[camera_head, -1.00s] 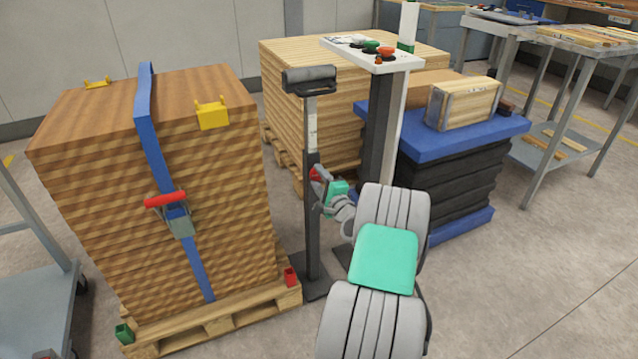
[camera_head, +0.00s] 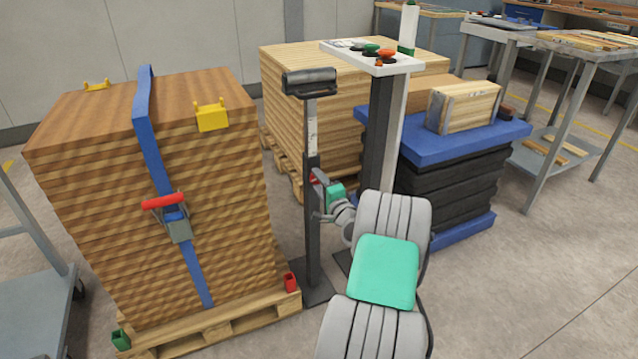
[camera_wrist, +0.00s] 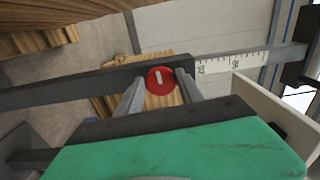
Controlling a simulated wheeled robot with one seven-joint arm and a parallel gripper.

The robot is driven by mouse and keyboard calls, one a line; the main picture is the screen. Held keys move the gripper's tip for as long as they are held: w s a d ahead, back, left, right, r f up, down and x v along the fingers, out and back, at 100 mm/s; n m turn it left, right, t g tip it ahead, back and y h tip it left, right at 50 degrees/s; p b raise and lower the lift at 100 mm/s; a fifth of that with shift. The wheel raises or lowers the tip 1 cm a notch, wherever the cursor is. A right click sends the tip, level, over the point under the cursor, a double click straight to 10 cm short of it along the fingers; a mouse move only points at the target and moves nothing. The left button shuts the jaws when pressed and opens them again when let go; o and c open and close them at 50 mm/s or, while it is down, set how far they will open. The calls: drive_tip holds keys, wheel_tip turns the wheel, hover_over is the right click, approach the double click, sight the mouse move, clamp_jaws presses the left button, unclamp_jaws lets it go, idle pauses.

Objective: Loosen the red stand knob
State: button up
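The red stand knob (camera_wrist: 160,80) is a round disc with a short white mark, on the dark upright post (camera_wrist: 80,88) of the roller stand. In the head view, a bit of the knob (camera_head: 313,179) shows at the post, mostly hidden by my gripper (camera_head: 318,188). In the wrist view, my gripper (camera_wrist: 160,82) has one finger on each side of the knob. The fingers are apart, with narrow gaps seeming to show beside the knob; contact is not clear. The stand's roller head (camera_head: 310,81) sits on top, above a white scale (camera_wrist: 230,66).
A strapped wood stack (camera_head: 95,210) on a pallet stands close left of the stand. A white control panel (camera_head: 398,64) on a post and a blue lift table (camera_head: 440,143) are to the right. Another wood stack (camera_head: 285,75) is behind. Floor at the right front is clear.

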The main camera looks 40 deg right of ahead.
drive_tip(key=o, duration=0.4)
drive_tip(key=p+v, duration=0.1)
drive_tip(key=v, duration=0.7)
drive_tip(key=shift+p, duration=0.35)
drive_tip(key=shift+w, duration=0.1)
